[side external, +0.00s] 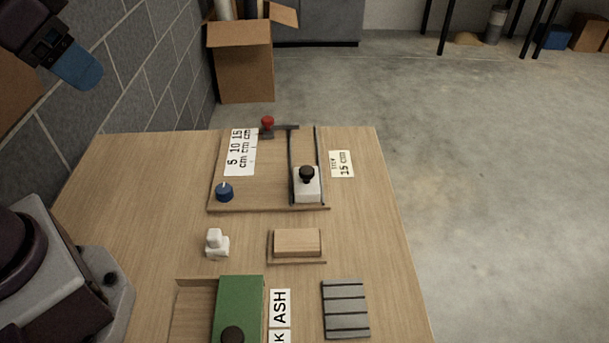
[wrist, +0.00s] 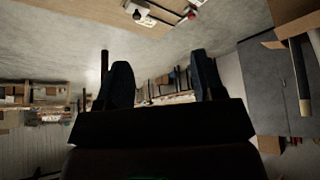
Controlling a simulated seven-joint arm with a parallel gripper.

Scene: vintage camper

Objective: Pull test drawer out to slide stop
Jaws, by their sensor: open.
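No thing in view is plainly marked as the test drawer. A green-topped piece (side external: 238,305) with a dark round knob (side external: 232,337) sits by a wooden frame at the near edge of the side view, partly cut off. A white block with a black knob (side external: 306,185) sits between two dark rails on a wooden board (side external: 255,208). My gripper (wrist: 162,78) is open and empty, with its two dark fingers apart. In the side view, a blue finger (side external: 78,68) shows at upper left, well away from these pieces.
On the table (side external: 130,200) are a blue knob (side external: 224,192), a red knob (side external: 267,123), a white fitting (side external: 216,244), a wooden block (side external: 297,242) and a slatted grey plate (side external: 345,309). A cardboard box (side external: 243,70) stands behind. The table's left part is clear.

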